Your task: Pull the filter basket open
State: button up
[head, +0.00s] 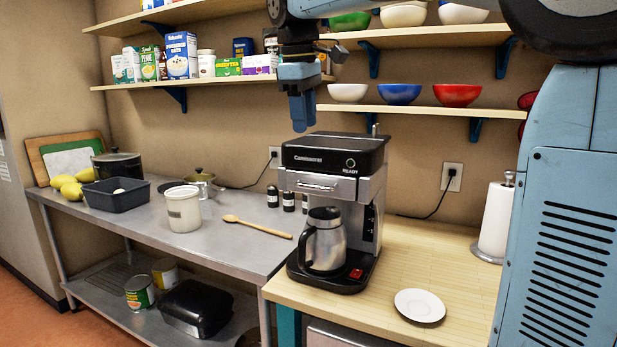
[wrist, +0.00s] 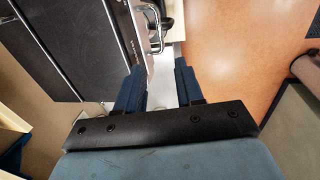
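The coffee machine (head: 330,155) stands on the wooden counter, black on top with a silver front. Its filter basket (head: 328,187) is a silver drawer with a bar handle (head: 317,184) across the front; it looks closed. A steel carafe (head: 325,242) stands below it. My gripper (head: 301,125) points down in front of and above the machine's left part, clear of the handle. In the wrist view my gripper (wrist: 160,88) has its two blue fingers apart with nothing between them. A curved chrome bar (wrist: 158,35) lies beyond the fingertips, probably the basket handle.
A white saucer (head: 419,305) lies at the counter's front right. A paper towel roll (head: 495,220) stands at the right. A wooden spoon (head: 258,227) and a white canister (head: 183,208) are on the steel table to the left. Shelves with bowls (head: 400,94) hang above the machine.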

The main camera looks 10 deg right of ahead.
aim_at(308, 186)
jog(key=f, duration=0.4)
jog(key=w+d+f, duration=0.1)
jog(key=f, duration=0.4)
jog(key=w+f, duration=0.1)
jog(key=f, duration=0.3)
jog(key=shift+w+d+f, duration=0.15)
jog(key=shift+d+f, duration=0.05)
jog(key=shift+c, duration=0.5)
grip_shut()
jog(key=shift+a+r, duration=0.1)
dwell(0.5)
